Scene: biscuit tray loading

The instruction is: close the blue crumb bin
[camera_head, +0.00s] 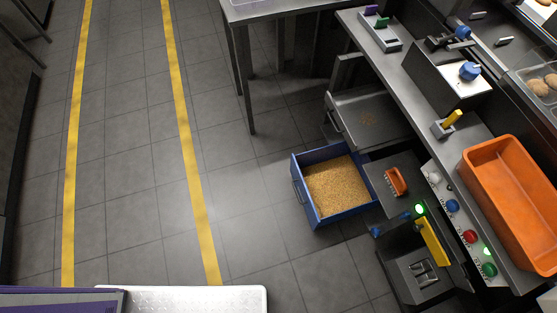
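The blue crumb bin (315,219) is a drawer full of golden crumbs. It is pulled out to the left from under the steel counter and stands open over the floor. Its front panel with a handle (298,194) faces left, and its right end is close to the counter's underside. I do not make out my gripper in this view.
A grey steel drawer or tray (365,108) is also out, just above the bin. An orange brush (396,181) lies to the bin's right. An orange crate (490,157) sits on the counter by coloured buttons. The tiled floor (240,190) left of the bin is clear.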

